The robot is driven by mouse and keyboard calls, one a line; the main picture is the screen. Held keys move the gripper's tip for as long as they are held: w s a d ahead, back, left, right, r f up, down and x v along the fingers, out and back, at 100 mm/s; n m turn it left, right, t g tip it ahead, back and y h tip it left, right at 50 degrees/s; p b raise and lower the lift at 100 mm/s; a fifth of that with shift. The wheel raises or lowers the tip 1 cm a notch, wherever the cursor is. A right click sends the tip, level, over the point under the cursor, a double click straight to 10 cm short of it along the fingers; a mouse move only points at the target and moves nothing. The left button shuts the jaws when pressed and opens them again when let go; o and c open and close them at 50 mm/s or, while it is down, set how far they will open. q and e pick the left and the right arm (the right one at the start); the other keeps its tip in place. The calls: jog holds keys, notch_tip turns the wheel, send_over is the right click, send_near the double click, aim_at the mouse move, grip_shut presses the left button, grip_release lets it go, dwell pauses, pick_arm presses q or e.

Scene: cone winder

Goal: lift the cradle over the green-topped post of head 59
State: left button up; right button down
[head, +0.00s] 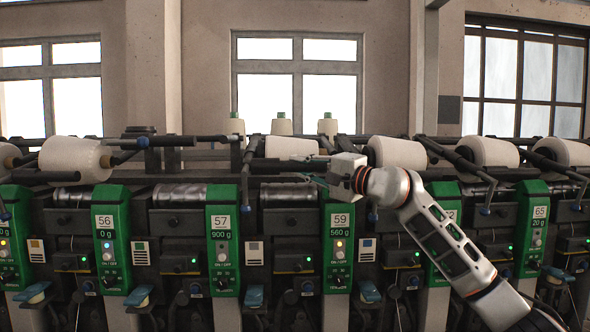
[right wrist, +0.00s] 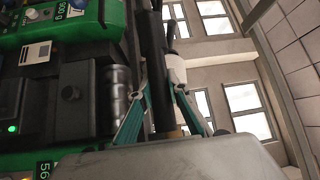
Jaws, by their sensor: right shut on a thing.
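The green-topped post of head 59 (head: 338,235) stands right of centre in the head view, its display reading 560 g. My right gripper (head: 308,168) is above and slightly left of its top, reaching in from the right. In the right wrist view, the teal fingers of my right gripper (right wrist: 158,115) are on either side of a dark bar of the cradle (right wrist: 153,65), shut on it. In the head view the cradle's dark bar (head: 270,163) runs left from the fingers, in front of a white cone (head: 290,147). My left gripper is not in view.
Neighbouring green post 57 (head: 222,240) stands left, and post 65 (head: 536,228) far right. White cones (head: 75,158) and dark cradle arms line the machine's top. My right forearm covers part of the post to the right of 59.

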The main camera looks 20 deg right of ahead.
jog(key=r+p, duration=0.2)
jog(key=r, duration=0.1)
jog(key=r+p, duration=0.1)
jog(key=r, duration=0.1)
jog(key=shift+s+a+r+p, duration=0.1)
jog(key=shift+s+r+p, duration=0.05)
jog(key=shift+s+p, duration=0.2)
jog(key=shift+r+m+g, duration=0.3)
jog(key=shift+r, duration=0.05)
pick_arm(q)
jog(key=r, duration=0.5)
jog(key=shift+s+d+r, duration=0.15)
jog(key=shift+d, duration=0.05)
pick_arm(e)
jog(key=shift+f, duration=0.2)
jog(key=c, duration=1.9)
grip_release()
pick_arm(q)
jog(key=shift+r, duration=0.15)
pick_arm(e)
jog(key=shift+w, duration=0.1)
pick_arm(q)
jog(key=shift+a, duration=0.1)
